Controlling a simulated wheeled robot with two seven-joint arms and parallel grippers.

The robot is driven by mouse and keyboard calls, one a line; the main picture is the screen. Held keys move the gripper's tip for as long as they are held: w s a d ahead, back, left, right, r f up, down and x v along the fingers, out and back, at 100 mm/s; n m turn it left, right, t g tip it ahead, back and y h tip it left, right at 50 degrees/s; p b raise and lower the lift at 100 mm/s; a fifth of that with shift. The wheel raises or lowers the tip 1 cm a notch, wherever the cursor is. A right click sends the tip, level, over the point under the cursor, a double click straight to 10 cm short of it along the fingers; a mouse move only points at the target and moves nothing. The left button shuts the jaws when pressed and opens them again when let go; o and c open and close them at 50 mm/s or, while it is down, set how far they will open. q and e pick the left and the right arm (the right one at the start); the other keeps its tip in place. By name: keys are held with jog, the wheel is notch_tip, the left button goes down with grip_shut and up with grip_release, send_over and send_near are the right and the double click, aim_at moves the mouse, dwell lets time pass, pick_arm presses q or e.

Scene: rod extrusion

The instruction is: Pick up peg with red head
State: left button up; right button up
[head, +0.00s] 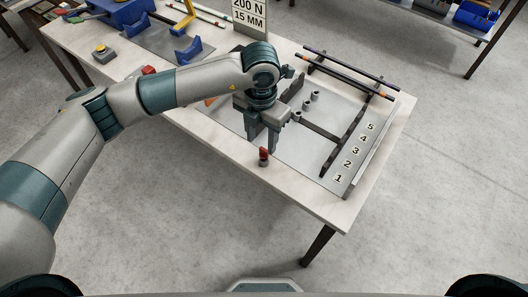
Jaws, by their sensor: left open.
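The peg with the red head (264,153) stands upright near the front edge of the metal plate, with its red top up. My left gripper (263,143) points down from above, its fingers open. It is just behind the peg in the picture and appears empty. I cannot tell from this view whether a finger touches the peg. Several grey pegs (308,102) stand on the plate to the right of the gripper. My right gripper does not show.
The metal plate (215,118) lies on a pale table (350,213) and carries a dark rack (338,145) beside the numbers 1 to 5. Dark rods (350,68) lie across its back. A sign (249,18) stands behind my arm.

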aim_at(264, 149)
pick_arm(q)
jog(key=shift+d+f+p, duration=0.2)
jog(key=shift+f+p, duration=0.5)
jog(key=shift+p, duration=0.1)
notch_tip(264, 149, down, 3)
jog(key=shift+d+r+p, duration=0.1)
jog(key=shift+d+p, duration=0.05)
jog(key=shift+p, duration=0.55)
jog(key=shift+f, duration=0.45)
jog(key=shift+c, duration=0.4)
grip_shut()
jog(key=shift+r, duration=0.15)
